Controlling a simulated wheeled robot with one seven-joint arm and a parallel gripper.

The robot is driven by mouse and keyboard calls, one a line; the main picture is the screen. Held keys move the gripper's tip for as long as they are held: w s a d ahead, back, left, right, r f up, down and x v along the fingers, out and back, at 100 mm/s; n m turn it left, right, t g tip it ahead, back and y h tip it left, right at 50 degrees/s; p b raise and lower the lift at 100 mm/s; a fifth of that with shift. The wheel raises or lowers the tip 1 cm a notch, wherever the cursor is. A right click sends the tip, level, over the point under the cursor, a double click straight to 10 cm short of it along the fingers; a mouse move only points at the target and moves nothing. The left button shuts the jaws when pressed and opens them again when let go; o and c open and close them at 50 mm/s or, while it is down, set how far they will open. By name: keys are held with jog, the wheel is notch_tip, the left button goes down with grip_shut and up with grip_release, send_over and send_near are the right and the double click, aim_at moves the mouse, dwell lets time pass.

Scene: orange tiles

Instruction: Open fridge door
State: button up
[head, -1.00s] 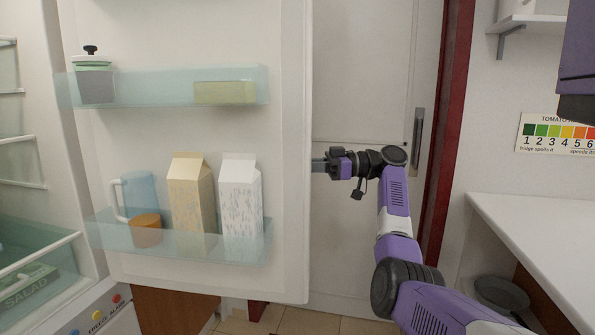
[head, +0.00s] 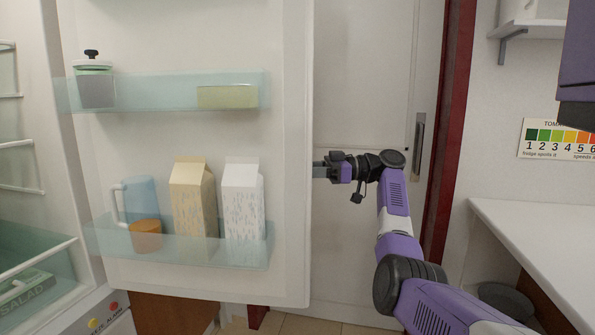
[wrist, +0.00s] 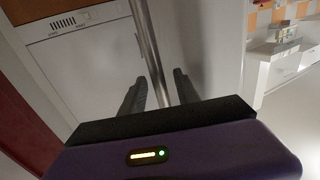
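The fridge door (head: 190,135) stands wide open in the head view. Its white inner face is toward me, and the fridge interior is at the left. My gripper (head: 322,171) is at the door's right edge, with its fingertips partly hidden behind that edge. In the wrist view a straight metal handle bar (wrist: 147,42) runs between the two fingers of my gripper (wrist: 160,88). The fingers stand apart on either side of the bar, with visible gaps.
Door shelves hold a lidded jar (head: 95,85), a blue jug (head: 141,198), a tan carton (head: 193,195) and a white carton (head: 242,195). A white counter (head: 535,240) is at the right. A sliding door with a red frame (head: 452,130) stands behind my arm.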

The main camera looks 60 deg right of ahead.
jog(key=v, duration=0.7)
jog(key=shift+s+d, duration=0.25)
jog(key=shift+s, duration=0.1)
dwell(0.4)
